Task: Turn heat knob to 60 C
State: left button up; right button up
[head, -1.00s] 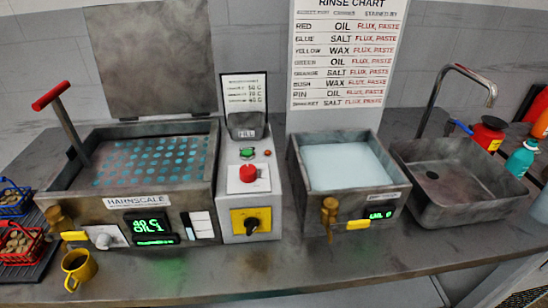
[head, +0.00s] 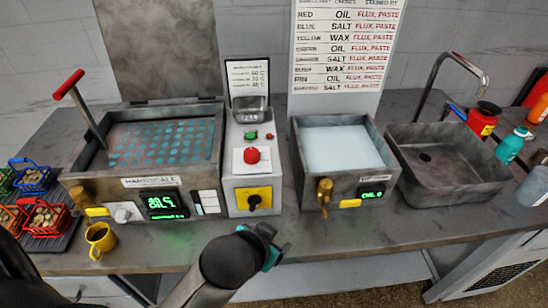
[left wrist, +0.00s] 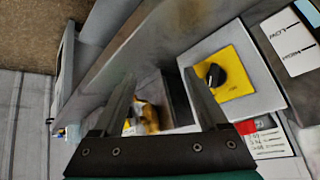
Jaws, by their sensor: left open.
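A pale round knob (head: 122,215) sits on the front of the HARNSCALE bath (head: 150,183), left of its green display (head: 167,206). The display shows a temperature in C above "OIL 1"; the digits are too blurred to read surely. A black rotary knob (head: 253,202) on a yellow plate is on the middle unit; it also shows in the left wrist view (left wrist: 215,75). My left gripper (head: 264,238) is open and empty in front of the counter, below and apart from this black knob. My right gripper is not in view.
A yellow mug (head: 100,240) stands below the pale knob. A brass tap (head: 324,192) sticks out from the right bath. A red button (head: 251,155) is above the black knob. Baskets of small parts stand at the left.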

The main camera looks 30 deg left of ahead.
pick_arm(q)
jog(key=w+d+r+m+t+h, duration=0.25)
jog(key=w+r+t, duration=0.2)
jog(key=r, duration=0.35)
jog(key=w+d+r+m+t+h, duration=0.2)
jog(key=w+d+r+t, duration=0.15)
jog(key=w+r, duration=0.35)
jog(key=w+d+r+m+t+h, duration=0.25)
jog(key=w+d+r, duration=0.2)
jog(key=r, duration=0.45)
jog(key=s+d+r+m+g+h, duration=0.35)
jog(key=d+m+g+h, duration=0.3)
jog(key=m, duration=0.45)
jog(key=s+d+r+m+g+h, duration=0.2)
jog(key=d+r+m+g+h, duration=0.35)
jog(key=m, duration=0.55)
jog(key=g+y, duration=0.7)
jog(key=y, duration=1.2)
send_near(251, 152)
jog(key=shift+m, duration=0.3)
notch_tip(251, 152, down, 9)
jog(key=shift+s+r, duration=0.15)
